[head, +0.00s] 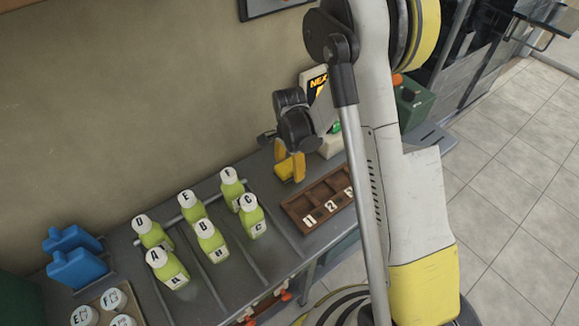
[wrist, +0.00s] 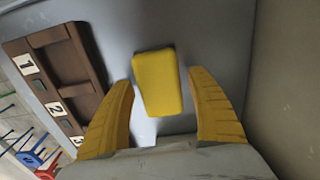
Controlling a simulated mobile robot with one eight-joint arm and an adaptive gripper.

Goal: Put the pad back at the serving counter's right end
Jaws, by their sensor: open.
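The pad (wrist: 157,84) is a small yellow block with rounded corners, lying on the grey serving counter (wrist: 215,35) in the wrist view. My gripper (wrist: 161,76) is open, with one yellow finger on each side of the pad and a gap on both sides. In the head view my gripper (head: 290,166) points down over the counter (head: 285,235), between the back wall and the brown tray. There the pad is hard to tell apart from the yellow fingers.
A brown tray (head: 290,206) with numbered compartments lies close beside my gripper; it also shows in the wrist view (wrist: 52,45). Several lettered green bottles (head: 208,239) stand to the left. A white device with a lit sign (head: 335,140) and a green box (head: 415,103) stand behind.

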